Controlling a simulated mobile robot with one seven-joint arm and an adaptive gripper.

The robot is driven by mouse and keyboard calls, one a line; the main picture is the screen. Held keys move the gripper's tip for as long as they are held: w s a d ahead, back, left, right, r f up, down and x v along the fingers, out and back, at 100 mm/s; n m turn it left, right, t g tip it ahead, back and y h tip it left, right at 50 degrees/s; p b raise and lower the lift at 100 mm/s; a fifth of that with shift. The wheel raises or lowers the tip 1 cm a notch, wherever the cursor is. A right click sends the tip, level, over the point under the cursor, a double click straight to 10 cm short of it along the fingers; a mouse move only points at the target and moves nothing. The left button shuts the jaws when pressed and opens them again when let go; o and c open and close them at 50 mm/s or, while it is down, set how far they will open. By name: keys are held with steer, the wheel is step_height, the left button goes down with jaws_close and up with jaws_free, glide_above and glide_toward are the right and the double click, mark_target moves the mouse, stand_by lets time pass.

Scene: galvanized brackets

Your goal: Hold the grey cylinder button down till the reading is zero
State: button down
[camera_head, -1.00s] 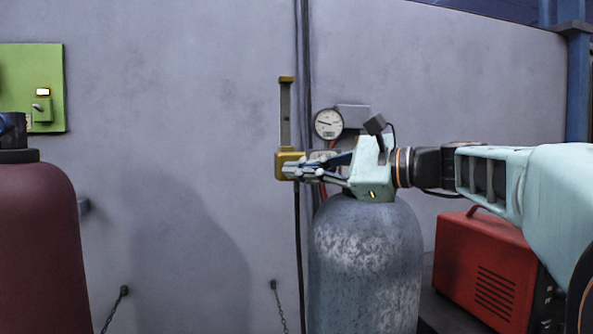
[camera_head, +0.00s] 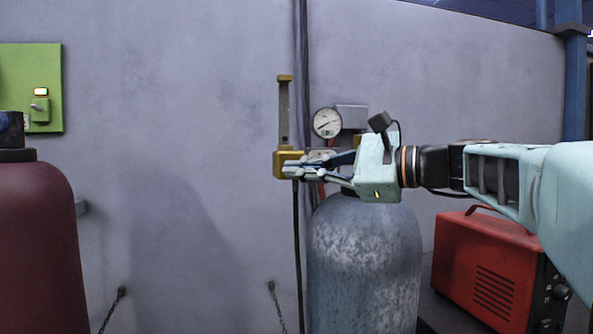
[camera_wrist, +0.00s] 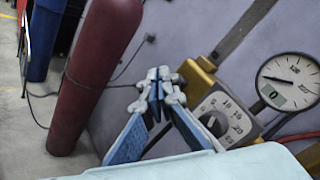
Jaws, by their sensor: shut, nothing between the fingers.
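The grey cylinder (camera_head: 365,265) stands upright, with mottled metal sides. Above it, a round white gauge (camera_head: 327,122) hangs by a brass-coloured valve block (camera_head: 285,163); both also show in the wrist view, the gauge (camera_wrist: 290,80) at right and the block (camera_wrist: 203,68) at centre. The needle points to the lower left in the head view. The small display reads what looks like 0 in the wrist view. My gripper (camera_head: 298,170) is shut and empty, its fingertips (camera_wrist: 160,82) at the block. The button is not distinguishable; I cannot tell whether the fingertips touch it.
A numbered knob dial (camera_wrist: 222,118) sits beside my fingers. A dark red cylinder (camera_head: 40,255) stands at left, near a green wall panel (camera_head: 25,75). A red machine (camera_head: 485,265) is at lower right. A hose and chains hang along the wall.

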steer(key=s, duration=0.2)
steer(key=s+d+b, duration=0.1)
steer(key=s, duration=0.2)
steer(key=shift+d+r+b, duration=0.1)
steer(key=shift+d+b, duration=0.05)
steer(key=shift+b, duration=0.15)
